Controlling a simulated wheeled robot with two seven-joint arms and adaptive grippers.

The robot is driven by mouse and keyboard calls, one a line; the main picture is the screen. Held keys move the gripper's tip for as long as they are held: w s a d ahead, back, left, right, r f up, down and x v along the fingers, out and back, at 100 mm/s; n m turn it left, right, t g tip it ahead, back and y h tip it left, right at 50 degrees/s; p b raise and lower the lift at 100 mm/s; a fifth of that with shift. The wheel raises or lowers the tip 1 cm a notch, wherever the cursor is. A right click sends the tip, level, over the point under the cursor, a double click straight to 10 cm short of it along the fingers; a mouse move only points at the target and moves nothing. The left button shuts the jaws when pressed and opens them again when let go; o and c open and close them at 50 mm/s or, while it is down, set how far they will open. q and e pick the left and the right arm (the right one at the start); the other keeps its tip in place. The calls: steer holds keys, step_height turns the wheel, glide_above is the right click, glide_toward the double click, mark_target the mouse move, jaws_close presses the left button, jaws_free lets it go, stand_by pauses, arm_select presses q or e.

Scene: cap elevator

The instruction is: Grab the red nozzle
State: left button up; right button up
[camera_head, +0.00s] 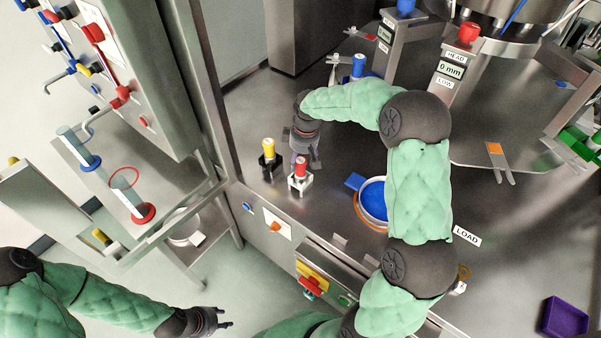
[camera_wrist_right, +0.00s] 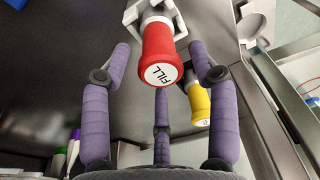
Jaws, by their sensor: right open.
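The red nozzle (camera_head: 301,168) stands upright in a small white holder (camera_head: 300,184) on the steel table. In the right wrist view the red nozzle (camera_wrist_right: 158,58) shows a white end marked "FILL". My right gripper (camera_head: 306,158) is just behind it in the head view. In the wrist view my right gripper (camera_wrist_right: 160,52) is open, with its purple fingers spread on both sides of the nozzle; I cannot tell whether any finger touches it. My left gripper (camera_head: 224,318) is low at the left, away from the table, open and empty.
A yellow nozzle (camera_head: 268,146) in a dark holder stands close to the left of the red one; it also shows in the wrist view (camera_wrist_right: 199,104). A blue-filled bowl (camera_head: 373,200) is to the right, partly behind my right arm. A metal post (camera_head: 206,90) rises at the left.

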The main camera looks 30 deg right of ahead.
mark_target(300, 174)
step_height(300, 174, down, 4)
steer(key=shift+w+a+b, duration=0.1)
steer(key=shift+w+b, duration=0.05)
steer(key=shift+b, duration=0.35)
steer(key=shift+c, duration=0.3)
jaws_close()
steer(key=shift+r, duration=0.1)
